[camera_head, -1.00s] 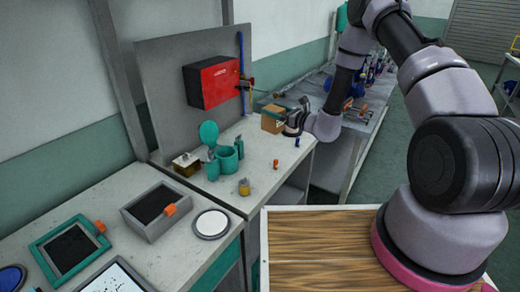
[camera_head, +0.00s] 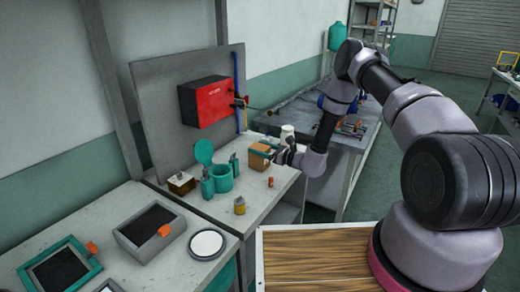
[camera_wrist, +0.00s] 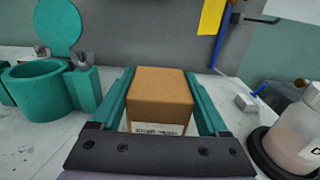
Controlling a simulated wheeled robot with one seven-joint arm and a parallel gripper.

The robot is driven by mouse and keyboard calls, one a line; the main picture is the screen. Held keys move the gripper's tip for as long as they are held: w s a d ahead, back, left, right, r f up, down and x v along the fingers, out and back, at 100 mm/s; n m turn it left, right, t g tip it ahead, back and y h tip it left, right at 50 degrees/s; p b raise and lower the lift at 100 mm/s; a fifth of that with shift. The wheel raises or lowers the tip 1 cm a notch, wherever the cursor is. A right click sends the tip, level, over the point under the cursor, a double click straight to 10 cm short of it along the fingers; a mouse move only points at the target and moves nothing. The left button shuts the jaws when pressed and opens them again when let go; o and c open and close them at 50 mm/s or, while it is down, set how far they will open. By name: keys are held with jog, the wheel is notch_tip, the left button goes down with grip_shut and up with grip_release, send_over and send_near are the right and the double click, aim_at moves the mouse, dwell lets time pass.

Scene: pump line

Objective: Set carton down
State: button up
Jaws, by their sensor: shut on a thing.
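The brown carton (camera_wrist: 160,90) is between the two teal fingers of my gripper (camera_wrist: 160,74) in the wrist view. The gripper is shut on it, and a white label shows low on its near face. In the head view the carton (camera_head: 258,160) is upright at the workbench (camera_head: 262,204), right of the teal pot (camera_head: 222,178). My gripper (camera_head: 262,149) reaches it from the right and hides part of it. I cannot tell whether the carton's base touches the bench top.
The teal pot with raised lid also stands left of the carton in the wrist view (camera_wrist: 45,95). A pale labelled bottle (camera_wrist: 298,130) is close on the right. A red wall box (camera_head: 205,100) hangs behind. A small orange cylinder (camera_head: 270,182) and yellow item (camera_head: 240,205) stand in front.

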jog(key=o, duration=1.6)
jog(key=shift+f, duration=0.1)
jog(key=shift+c, duration=0.2)
